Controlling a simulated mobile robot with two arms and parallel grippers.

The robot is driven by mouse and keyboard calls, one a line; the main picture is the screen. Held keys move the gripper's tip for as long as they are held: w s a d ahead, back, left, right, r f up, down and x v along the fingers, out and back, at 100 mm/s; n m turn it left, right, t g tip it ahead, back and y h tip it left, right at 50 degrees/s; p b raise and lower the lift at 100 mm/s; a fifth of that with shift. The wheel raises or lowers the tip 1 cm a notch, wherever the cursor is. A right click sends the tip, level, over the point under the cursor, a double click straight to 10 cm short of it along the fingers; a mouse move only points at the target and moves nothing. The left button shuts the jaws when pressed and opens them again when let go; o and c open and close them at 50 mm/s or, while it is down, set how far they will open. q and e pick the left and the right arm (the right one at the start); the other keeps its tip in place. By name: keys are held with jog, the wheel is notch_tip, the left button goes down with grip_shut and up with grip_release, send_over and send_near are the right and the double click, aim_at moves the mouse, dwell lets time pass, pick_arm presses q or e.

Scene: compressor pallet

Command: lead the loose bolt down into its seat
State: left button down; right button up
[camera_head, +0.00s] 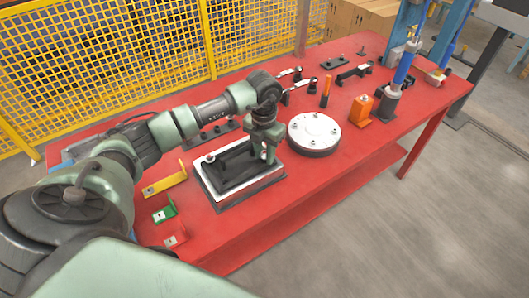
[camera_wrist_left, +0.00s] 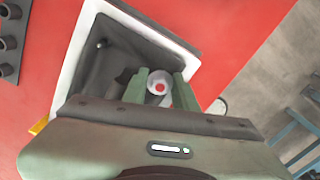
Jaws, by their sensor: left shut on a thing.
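The loose bolt (camera_wrist_left: 158,83) shows in the left wrist view as a pale round head with a red centre, between my two green fingers. My left gripper (camera_wrist_left: 158,92) is shut on it. In the head view my left gripper (camera_head: 271,157) points down over the right part of the pallet (camera_head: 241,201), which has a white rim around a dark recessed middle. The bolt's shank and its seat are hidden, so I cannot tell whether the bolt touches the seat. Another small bolt (camera_wrist_left: 101,44) sits at a far corner of the recess. My right gripper is out of view.
A round silver flange (camera_head: 314,134) with several bolts stands right of the pallet. An orange block (camera_head: 360,110) and a blue cylinder (camera_head: 404,68) are farther right. Yellow (camera_head: 165,182) and green (camera_head: 164,210) brackets lie left. A yellow mesh fence (camera_head: 110,60) runs behind the red table.

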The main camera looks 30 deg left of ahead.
aim_at(265, 153)
pick_arm(q)
jog(key=shift+f, duration=0.35)
dwell(0.3)
jog(key=c, duration=1)
grip_release()
jog(key=shift+s, duration=0.1)
jog(key=shift+r+b, duration=0.1)
jog(key=shift+b, duration=0.2)
jog(key=shift+r, duration=0.35)
notch_tip(265, 153, up, 6)
jog(key=shift+r+b, duration=0.2)
jog(key=shift+b, duration=0.5)
jog(key=shift+r, duration=0.35)
jog(key=shift+d, duration=0.15)
